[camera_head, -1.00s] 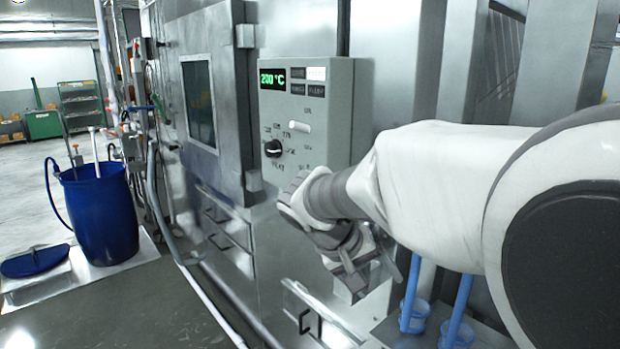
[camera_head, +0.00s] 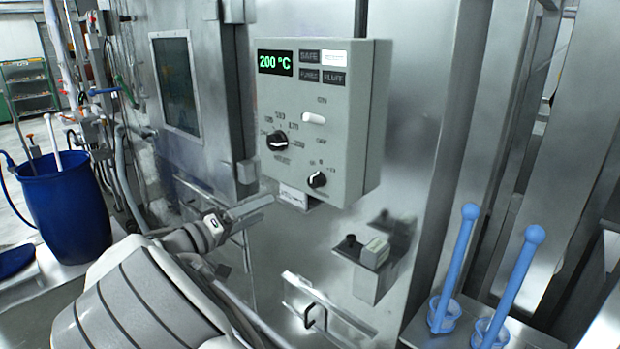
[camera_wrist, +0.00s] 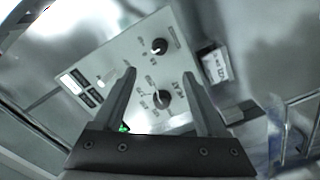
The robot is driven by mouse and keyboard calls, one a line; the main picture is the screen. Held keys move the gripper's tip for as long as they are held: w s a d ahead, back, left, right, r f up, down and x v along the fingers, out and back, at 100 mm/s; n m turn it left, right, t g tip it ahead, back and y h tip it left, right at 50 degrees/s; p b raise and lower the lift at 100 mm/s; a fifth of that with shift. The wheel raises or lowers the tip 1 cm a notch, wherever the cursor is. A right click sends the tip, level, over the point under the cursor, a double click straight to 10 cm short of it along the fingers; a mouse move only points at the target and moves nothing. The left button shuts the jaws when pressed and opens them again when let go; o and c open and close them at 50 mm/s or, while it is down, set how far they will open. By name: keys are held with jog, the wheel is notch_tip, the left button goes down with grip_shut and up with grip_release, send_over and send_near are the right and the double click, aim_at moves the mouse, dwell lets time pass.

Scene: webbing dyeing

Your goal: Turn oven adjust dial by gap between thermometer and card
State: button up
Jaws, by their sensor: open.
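The oven's grey control box (camera_head: 362,150) carries a green display (camera_head: 274,62) reading 200 °C. A black dial (camera_head: 277,141) ringed with numbers points left of its scale. A smaller black dial (camera_head: 317,180) sits below right. In the wrist view the numbered dial (camera_wrist: 162,97) lies between my fingers in the picture, and the smaller dial (camera_wrist: 159,46) lies beyond the fingertips. My gripper (camera_wrist: 159,73) is open and empty, facing the box. A small white card (camera_head: 291,196) is under the box; its writing is unreadable. I cannot identify a separate thermometer.
A small bracket (camera_head: 374,280) holding a pale block is on the wall below right of the box. Two blue rods stand in blue cups (camera_head: 443,314) at the right. A white switch (camera_head: 313,118) is above the dials. The oven door (camera_head: 183,95) is left.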

jog(key=p, duration=0.5)
send_near(311, 183)
jog(key=x, duration=0.9)
jog(key=shift+w+d, duration=0.15)
jog(key=shift+w, duration=0.05)
jog(key=shift+b, duration=0.3)
grip_shut()
